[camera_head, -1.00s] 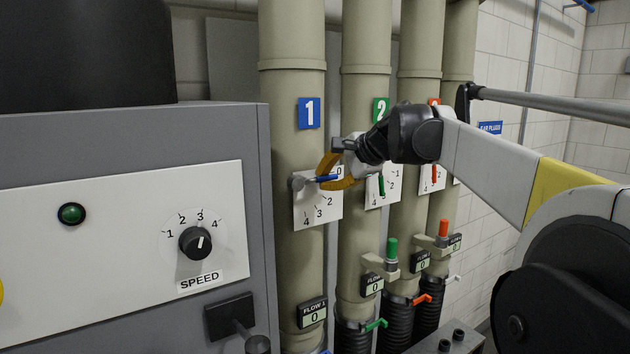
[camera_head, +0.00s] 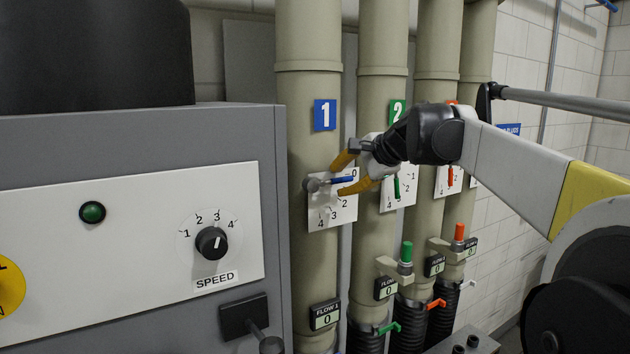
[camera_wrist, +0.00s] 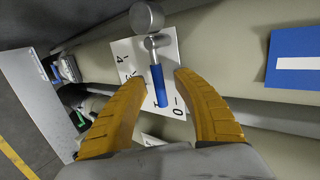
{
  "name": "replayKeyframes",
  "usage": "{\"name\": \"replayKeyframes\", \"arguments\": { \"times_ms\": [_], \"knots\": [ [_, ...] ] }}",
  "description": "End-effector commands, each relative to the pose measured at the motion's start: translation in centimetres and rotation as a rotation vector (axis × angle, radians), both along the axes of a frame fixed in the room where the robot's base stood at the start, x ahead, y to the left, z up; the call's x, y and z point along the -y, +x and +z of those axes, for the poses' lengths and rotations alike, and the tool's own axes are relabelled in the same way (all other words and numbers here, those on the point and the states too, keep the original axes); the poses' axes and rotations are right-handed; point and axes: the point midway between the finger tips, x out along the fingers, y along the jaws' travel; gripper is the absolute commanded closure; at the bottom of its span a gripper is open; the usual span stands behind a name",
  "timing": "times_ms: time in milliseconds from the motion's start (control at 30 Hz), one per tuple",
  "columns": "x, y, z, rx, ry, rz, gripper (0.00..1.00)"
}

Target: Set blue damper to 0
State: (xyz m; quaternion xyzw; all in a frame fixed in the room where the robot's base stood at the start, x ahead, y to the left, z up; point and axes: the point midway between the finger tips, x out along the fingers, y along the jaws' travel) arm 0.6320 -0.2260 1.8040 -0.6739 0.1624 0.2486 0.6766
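The blue damper handle (camera_head: 342,181) is on pipe 1, on a white scale plate (camera_head: 322,218) marked 4 to 0. It points right, its tip just below the 0 mark. In the wrist view the blue handle (camera_wrist: 158,86) lies close to the 0 and slightly to its left. My gripper (camera_head: 337,180) has yellow fingers, one above and one below the handle. The wrist view shows my gripper (camera_wrist: 160,80) open, with gaps between the handle and both fingers. The 1 mark is largely hidden by the lower finger in the head view.
The FLOW 1 display (camera_head: 325,316) reads 0. Pipe 2 with its green handle (camera_head: 397,187) and a pipe with a red handle (camera_head: 450,177) stand close to the right. A grey control cabinet (camera_head: 140,135) with a speed knob (camera_head: 211,243) stands left.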

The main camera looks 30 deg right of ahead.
Motion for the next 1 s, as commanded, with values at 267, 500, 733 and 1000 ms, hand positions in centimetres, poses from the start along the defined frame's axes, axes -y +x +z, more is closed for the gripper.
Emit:
{"name": "replayKeyframes", "arguments": {
  "times_ms": [267, 500, 733, 1000],
  "knots": [
    [0.7, -4.6, 3.1, 0.001, 0.000, -0.005, 0.65],
    [1.3, -8.3, 5.6, 0.000, 0.001, -0.003, 0.65],
    [1.4, -9.5, 6.4, 0.001, 0.000, -0.001, 0.65],
    [1.3, -9.5, 6.4, 0.000, 0.000, 0.000, 0.65]
  ]
}}
